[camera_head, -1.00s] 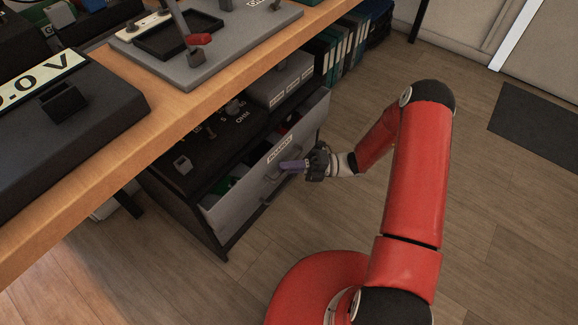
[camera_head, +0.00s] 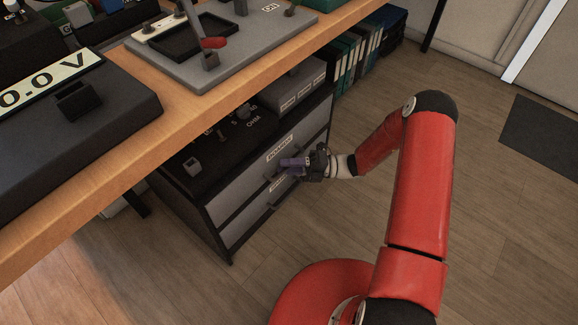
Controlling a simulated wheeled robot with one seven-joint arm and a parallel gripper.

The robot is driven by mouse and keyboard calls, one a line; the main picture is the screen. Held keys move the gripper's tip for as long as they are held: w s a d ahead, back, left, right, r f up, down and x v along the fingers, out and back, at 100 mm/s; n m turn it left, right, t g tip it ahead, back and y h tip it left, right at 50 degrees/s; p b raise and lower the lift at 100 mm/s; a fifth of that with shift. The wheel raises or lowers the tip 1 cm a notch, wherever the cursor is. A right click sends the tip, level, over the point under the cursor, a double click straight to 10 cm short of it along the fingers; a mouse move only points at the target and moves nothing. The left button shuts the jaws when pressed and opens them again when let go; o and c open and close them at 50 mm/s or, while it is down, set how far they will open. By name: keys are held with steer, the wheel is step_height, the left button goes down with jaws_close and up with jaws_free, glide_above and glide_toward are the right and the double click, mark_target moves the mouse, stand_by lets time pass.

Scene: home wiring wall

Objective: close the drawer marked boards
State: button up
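A dark cabinet (camera_head: 228,238) under the bench has two grey-fronted drawers. The upper drawer (camera_head: 237,182) has a white label (camera_head: 280,148), too small to read surely. Its front sits about flush with the cabinet, and its inside is hidden. The lower drawer (camera_head: 245,218) also looks shut; its label (camera_head: 283,184) is partly behind my gripper. I cannot tell whether the fingers touch the front or are shut.
The wooden bench top (camera_head: 190,118) overhangs the cabinet and carries a meter with a display (camera_head: 50,80) and a grey board (camera_head: 245,55). Binders (camera_head: 365,48) stand behind the cabinet. The floor (camera_head: 480,200) to the right is clear up to a dark mat (camera_head: 545,135).

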steer(key=w+d+f, duration=0.1)
steer(key=d, duration=0.6)
steer(key=shift+d, duration=0.35)
steer(key=s+d+r+n+h+p, duration=0.1)
steer(key=s+r+n+h, duration=0.25)
steer(key=r+n, duration=0.3)
steer(key=s+r+n+g+h, duration=0.1)
steer(key=s+r+n+h, duration=0.3)
steer(key=r, duration=0.3)
steer(key=s+d+r+n+h+p, duration=0.1)
steer(key=s+r+n+h, duration=0.1)
steer(key=r+n+h, duration=0.35)
steer(key=s+d+r+n+t+h+p, duration=0.1)
steer(key=s+d+r+n+t+h, duration=0.2)
steer(key=s+r+n, duration=0.3)
steer(key=s+d+r+n+t+h+p, duration=0.1)
steer(key=s+d+r+n+t+h, duration=0.2)
steer(key=s+r+n+t, duration=0.3)
step_height(320, 180, up, 4)
steer(key=s+d+n, duration=0.1)
steer(key=n, duration=0.4)
steer(key=shift+s+d+f, duration=0.15)
steer(key=shift+s+d, duration=0.05)
steer(key=shift+d, duration=0.05)
